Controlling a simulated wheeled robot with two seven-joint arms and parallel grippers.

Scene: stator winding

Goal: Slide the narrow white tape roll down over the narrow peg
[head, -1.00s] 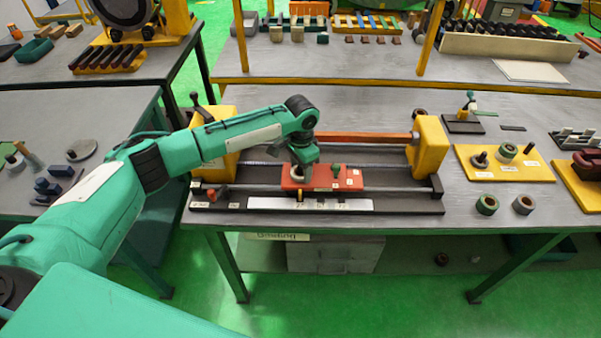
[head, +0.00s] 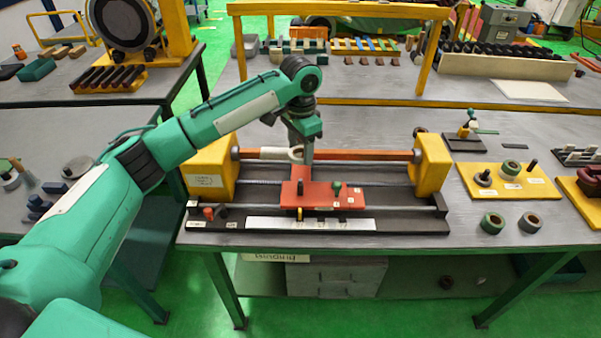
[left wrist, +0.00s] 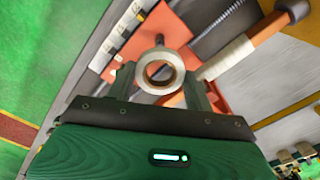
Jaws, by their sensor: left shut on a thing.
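The white tape roll (head: 296,153) is held by my left gripper (head: 302,152), above the back left of the red carriage (head: 325,202). In the left wrist view the roll (left wrist: 160,72) sits between the two fingers, its round hole facing the camera. A short dark upright peg (head: 300,187) stands on the carriage, below and apart from the roll. Another slim dark peg (head: 531,166) stands bare on the yellow board (head: 540,190) at the right. I cannot tell which is the narrow peg. My right gripper is not in view.
An orange bar (head: 370,155) runs behind the carriage between yellow end blocks (head: 431,165); white wrapping (head: 272,153) covers its left part. A green knob (head: 337,188) stands on the carriage.

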